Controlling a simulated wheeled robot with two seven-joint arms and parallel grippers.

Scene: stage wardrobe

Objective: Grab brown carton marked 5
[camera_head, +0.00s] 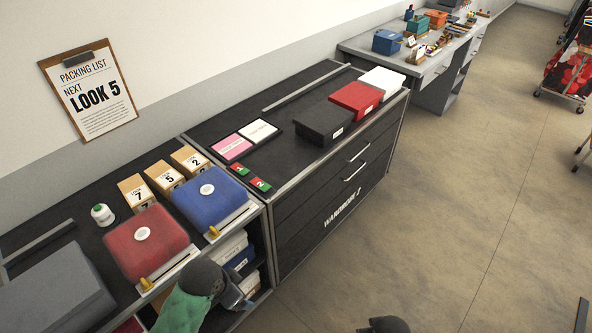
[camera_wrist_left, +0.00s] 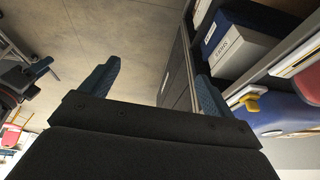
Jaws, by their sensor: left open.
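The brown carton marked 5 (camera_head: 164,177) stands upright on the dark counter, in a row between the carton marked 7 (camera_head: 138,193) and the carton marked 2 (camera_head: 190,160). Its white label faces the front. My left gripper (camera_head: 241,296) is low in front of the counter, beside the open shelves, well apart from the cartons. In the left wrist view my left gripper (camera_wrist_left: 154,88) has its two blue fingers wide apart with nothing between them. The carton is not visible in that view.
A red box (camera_head: 150,250) and a blue box (camera_head: 208,205) with yellow-tipped front latches stand in front of the cartons. A white-capped bottle (camera_head: 102,215) is left of them. A grey box (camera_head: 58,292) sits at lower left.

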